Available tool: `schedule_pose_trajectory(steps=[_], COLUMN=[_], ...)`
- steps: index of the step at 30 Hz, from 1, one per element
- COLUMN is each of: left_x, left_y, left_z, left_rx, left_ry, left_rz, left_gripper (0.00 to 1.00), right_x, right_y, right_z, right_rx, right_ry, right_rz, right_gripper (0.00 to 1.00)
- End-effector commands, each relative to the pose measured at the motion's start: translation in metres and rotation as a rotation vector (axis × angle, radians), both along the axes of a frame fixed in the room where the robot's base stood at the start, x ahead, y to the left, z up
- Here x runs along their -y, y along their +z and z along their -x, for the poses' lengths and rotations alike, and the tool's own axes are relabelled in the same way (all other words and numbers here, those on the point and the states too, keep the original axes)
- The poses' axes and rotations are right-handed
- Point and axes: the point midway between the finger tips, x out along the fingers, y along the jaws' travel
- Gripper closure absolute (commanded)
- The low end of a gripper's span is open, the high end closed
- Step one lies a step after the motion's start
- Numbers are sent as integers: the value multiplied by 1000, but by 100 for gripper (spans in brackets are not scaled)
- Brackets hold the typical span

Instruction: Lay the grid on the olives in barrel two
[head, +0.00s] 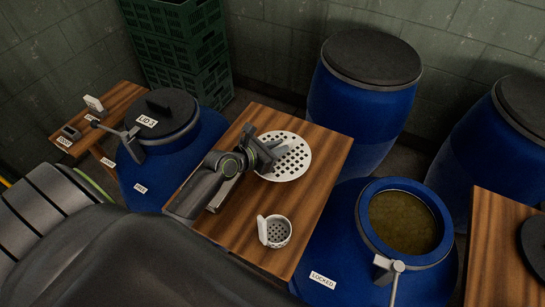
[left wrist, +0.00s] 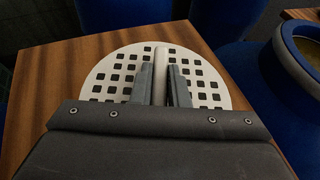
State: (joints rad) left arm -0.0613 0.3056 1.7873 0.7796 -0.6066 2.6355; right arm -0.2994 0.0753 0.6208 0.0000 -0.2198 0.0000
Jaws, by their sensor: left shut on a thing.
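The grid is a round white plate with square holes (head: 293,163), lying on or just above the wooden table between the barrels. In the left wrist view the grid (left wrist: 100,72) has a raised pale bar handle in its middle. My left gripper (head: 262,157) is shut on that handle; its two fingers (left wrist: 160,85) stand on either side of it. An open blue barrel (head: 362,240) at the lower right holds brownish-green liquid (head: 402,222); a label on it reads LOCKED. Olives cannot be made out. My right gripper does not show.
A white perforated cup (head: 275,231) stands on the wooden table (head: 325,170) near its front. A closed barrel with a LID 3 label (head: 160,115) is at left. More lidded barrels (head: 360,105) stand behind. Another wooden table (head: 490,250) is at right; green crates (head: 180,50) are stacked at back left.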

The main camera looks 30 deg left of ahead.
Motion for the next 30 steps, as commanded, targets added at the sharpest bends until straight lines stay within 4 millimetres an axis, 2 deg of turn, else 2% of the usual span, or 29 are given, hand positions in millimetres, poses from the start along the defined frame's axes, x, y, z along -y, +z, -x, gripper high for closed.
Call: schedule_pose_trajectory(steps=[1, 7, 12, 26, 27, 30], left_x=[0, 0, 0, 0, 0, 0], left_y=[-11, -30, -55, -62, -62, -62], left_z=[0, 0, 0, 0, 0, 0], left_rx=[-2, 1, 0, 2, 1, 1], left_ry=[1, 0, 0, 0, 0, 0], left_rz=[2, 1, 1, 0, -1, -1], left_gripper=[100, 100, 100, 100, 82, 69], right_x=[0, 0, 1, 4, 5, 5], right_y=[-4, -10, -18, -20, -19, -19], right_z=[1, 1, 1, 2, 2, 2], right_rx=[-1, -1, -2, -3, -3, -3], right_ry=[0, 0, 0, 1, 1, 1], right_rz=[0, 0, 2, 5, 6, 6], right_gripper=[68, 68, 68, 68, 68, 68])
